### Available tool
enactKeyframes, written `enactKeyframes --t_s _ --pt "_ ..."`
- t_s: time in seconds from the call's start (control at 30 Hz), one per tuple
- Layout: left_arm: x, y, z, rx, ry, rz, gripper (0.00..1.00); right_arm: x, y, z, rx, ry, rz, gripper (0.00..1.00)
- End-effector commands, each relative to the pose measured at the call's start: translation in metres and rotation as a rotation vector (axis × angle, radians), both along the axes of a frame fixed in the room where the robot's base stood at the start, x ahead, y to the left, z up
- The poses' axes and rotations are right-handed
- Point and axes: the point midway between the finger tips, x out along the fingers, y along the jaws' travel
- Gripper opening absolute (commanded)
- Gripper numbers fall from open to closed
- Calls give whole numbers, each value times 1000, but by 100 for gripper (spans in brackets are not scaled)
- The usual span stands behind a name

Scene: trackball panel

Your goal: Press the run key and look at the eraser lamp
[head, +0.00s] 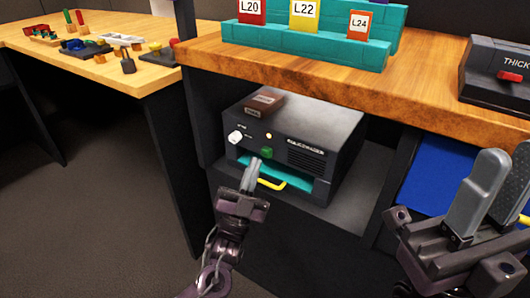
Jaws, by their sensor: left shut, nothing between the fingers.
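A dark grey box-shaped machine (335,130) stands in the open shelf under the wooden counter. Its front has a white knob (236,138), a small lamp (268,136) that looks pale yellow and bright, and a green key (266,152). The labels beside them are too small to read. My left gripper (254,164) is shut and empty, its tips just below and left of the green key; I cannot tell whether they touch the machine. My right gripper (505,150) is at the right edge, its grey fingers apart with nothing seen between them.
A brown block (263,103) lies on the machine. A teal drawer with a yellow handle (271,184) is below the key. The counter edge (330,85) overhangs the shelf. A blue panel (432,180) is at right. A second table (60,62) with small parts stands at left.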

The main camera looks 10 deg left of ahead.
Motion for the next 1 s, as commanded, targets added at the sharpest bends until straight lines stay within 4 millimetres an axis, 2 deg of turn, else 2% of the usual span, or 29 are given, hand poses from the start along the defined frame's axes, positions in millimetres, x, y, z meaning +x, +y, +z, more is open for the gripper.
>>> enactKeyframes --t_s 0.1,0.4,1.0 --pt "-12 4 2 0 4 -1 0 0 0 10 0 1 0 25" --pt "-37 14 2 0 1 1 0 0 0 21 0 1 1 25" --pt "-40 15 0 0 1 0 0 0 0 21 0 1 1 25"
